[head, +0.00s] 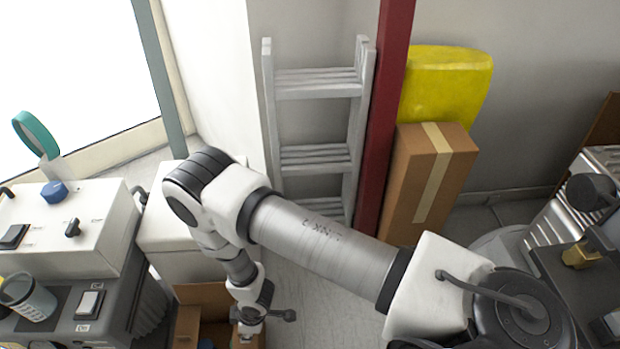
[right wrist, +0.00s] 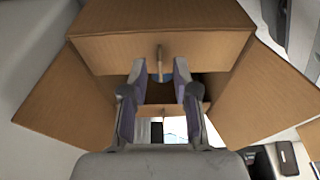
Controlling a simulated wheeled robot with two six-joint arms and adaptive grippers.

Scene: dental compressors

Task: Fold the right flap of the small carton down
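The small brown carton (head: 200,293) stands open on the floor at the bottom of the head view, partly cut off and partly covered by my right arm. In the right wrist view its flaps stand spread: a broad flap (right wrist: 160,45) across the top, one at the left (right wrist: 65,100) and one at the right (right wrist: 265,95). My right gripper (right wrist: 160,70) is open over the carton opening, its fingers apart. A thin tan strip shows between the fingertips; I cannot tell whether they touch it. In the head view the right gripper (head: 262,316) is small beside the carton. My left gripper is out of view.
White and grey equipment (head: 65,225) stands close at the left. A grey ladder (head: 318,120), a red post (head: 384,110), a tall taped carton (head: 425,185) and a yellow object (head: 445,85) stand at the back. Some floor (head: 310,300) is clear right of the small carton.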

